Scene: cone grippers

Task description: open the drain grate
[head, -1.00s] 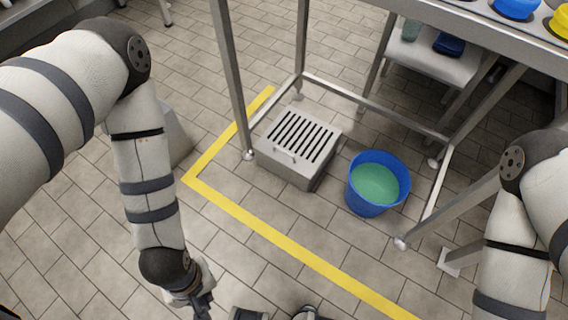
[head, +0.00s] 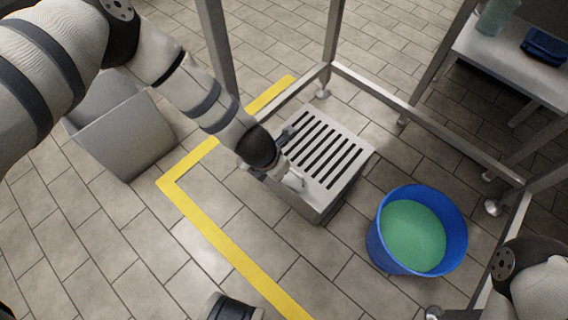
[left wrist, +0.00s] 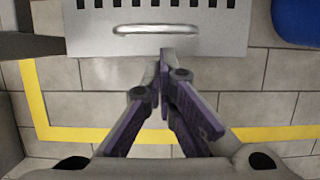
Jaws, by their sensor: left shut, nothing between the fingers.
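The drain grate (head: 335,140) is a slotted pale metal lid on a low steel box (head: 318,212) on the tiled floor. It lies flat on the box. A bar handle (left wrist: 155,30) runs along its near edge in the left wrist view. My left gripper (left wrist: 166,54) is shut and empty, its fingertips just short of the handle in that view; I cannot tell the height gap. My right gripper is out of view; only part of my right arm shows at lower right.
A blue bucket (head: 376,240) with green contents stands right of the box. Steel table legs (head: 218,50) and a low rail (head: 425,122) frame the spot. Yellow tape (head: 225,245) marks the floor. A grey bin (head: 125,140) stands at left.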

